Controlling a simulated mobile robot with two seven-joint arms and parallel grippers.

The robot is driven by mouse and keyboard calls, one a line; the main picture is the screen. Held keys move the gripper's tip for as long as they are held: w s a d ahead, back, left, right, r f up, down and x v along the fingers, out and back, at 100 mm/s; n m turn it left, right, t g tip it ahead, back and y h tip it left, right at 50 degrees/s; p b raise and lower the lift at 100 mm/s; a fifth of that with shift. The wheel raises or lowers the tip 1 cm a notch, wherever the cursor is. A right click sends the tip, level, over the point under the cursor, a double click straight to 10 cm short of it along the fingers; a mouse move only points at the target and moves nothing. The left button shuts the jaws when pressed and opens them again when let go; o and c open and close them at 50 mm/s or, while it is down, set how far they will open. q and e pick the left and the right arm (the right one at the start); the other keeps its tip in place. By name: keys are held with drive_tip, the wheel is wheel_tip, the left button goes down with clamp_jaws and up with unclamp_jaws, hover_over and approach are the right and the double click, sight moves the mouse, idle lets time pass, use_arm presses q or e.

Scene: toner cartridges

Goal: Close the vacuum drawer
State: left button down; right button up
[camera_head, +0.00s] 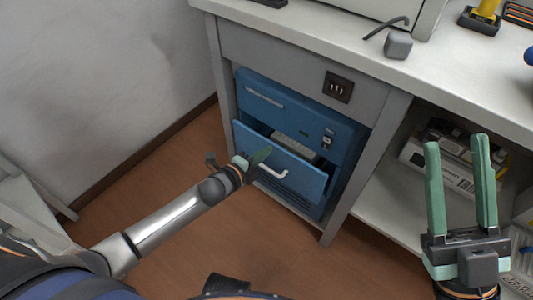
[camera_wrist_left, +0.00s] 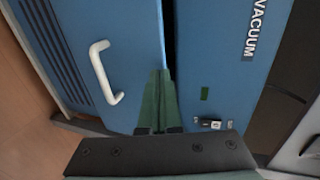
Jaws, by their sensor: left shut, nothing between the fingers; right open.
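The blue vacuum drawer (camera_head: 300,178) stands partly pulled out of a blue unit (camera_head: 285,103) under the bench, with a light ribbed item showing inside. Its white handle (camera_head: 268,171) also shows in the left wrist view (camera_wrist_left: 102,72). A dark gap lies between the drawer front (camera_wrist_left: 130,35) and the unit face with the VACUUM label (camera_wrist_left: 257,30). My left gripper (camera_head: 262,155) is shut and empty, its green fingertips (camera_wrist_left: 160,75) at the drawer front's edge; I cannot tell whether they touch. My right gripper (camera_head: 458,142) is open and empty, in front of the right shelf.
The white bench top (camera_head: 330,50) overhangs the unit. A black socket plate (camera_head: 338,87) sits on the panel above it. Brown floor (camera_head: 150,190) is clear to the left of the drawer.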

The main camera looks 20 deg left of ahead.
sight(272, 145)
use_arm(q)
drive_tip(key=shift+w+d, duration=0.2)
drive_tip(key=shift+w, duration=0.25)
drive_tip(key=shift+w+d, duration=0.25)
drive_tip(key=shift+w, duration=0.4)
drive_tip(key=shift+w+d, duration=0.2)
drive_tip(key=shift+w, duration=0.4)
